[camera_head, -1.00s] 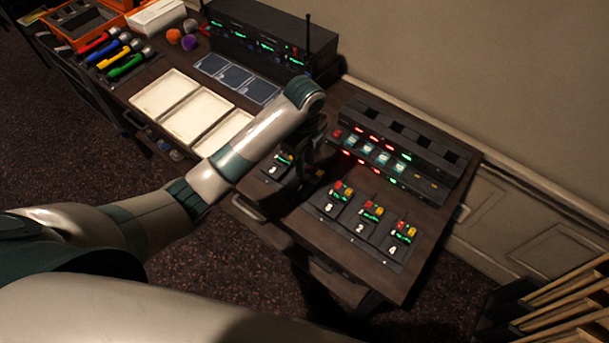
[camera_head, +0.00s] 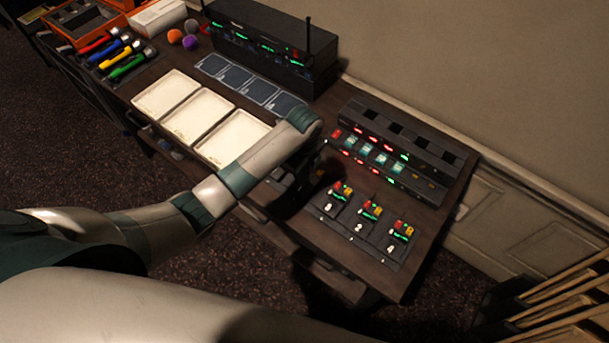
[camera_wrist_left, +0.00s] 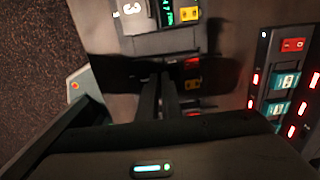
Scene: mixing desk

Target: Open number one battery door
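My left gripper (camera_wrist_left: 162,85) shows in the left wrist view as two dark fingers close together, with nothing visibly held. They point down over the row of battery packs. A dark pack partly hidden under the fingers shows red and yellow parts (camera_wrist_left: 192,84); its number and door cannot be read. The pack numbered 3 (camera_wrist_left: 140,42) lies beyond the fingertips. In the head view my left forearm hides the gripper and the leftmost pack. Packs 3 (camera_head: 331,205), 2 (camera_head: 363,225) and 4 (camera_head: 395,242) show clearly to the right. My right gripper is not in view.
A charging rack (camera_head: 405,148) with lit red and green lights stands behind the packs. White trays (camera_head: 233,138) and blue cards (camera_head: 248,85) lie to the left. A black receiver unit (camera_head: 262,52) with antennas stands at the back. The desk (camera_head: 420,215) is bare right of the packs.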

